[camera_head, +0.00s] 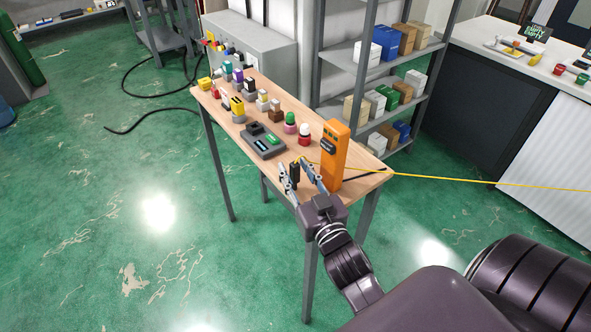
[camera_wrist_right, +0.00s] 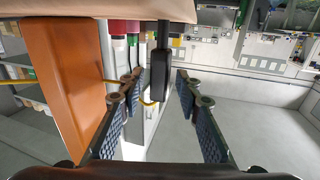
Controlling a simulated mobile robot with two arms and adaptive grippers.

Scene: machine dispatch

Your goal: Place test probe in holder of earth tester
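The orange earth tester (camera_head: 335,152) stands upright near the table's front right end; it fills the left of the right wrist view (camera_wrist_right: 62,70). A black test probe (camera_head: 294,172) with a yellow lead is just left of the tester. My right gripper (camera_head: 303,172) is around the probe. In the right wrist view the probe (camera_wrist_right: 160,76) is between the open fingers, with a gap on both sides. Whether the probe touches the table is unclear. I cannot make out the tester's holder. My left gripper is not in view.
The wooden table (camera_head: 222,118) also carries a grey device (camera_head: 263,141), push buttons and several small parts. A yellow lead (camera_head: 480,182) stretches right across the air. A shelf (camera_head: 345,55) with boxes stands behind. The floor left of the table is mostly clear.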

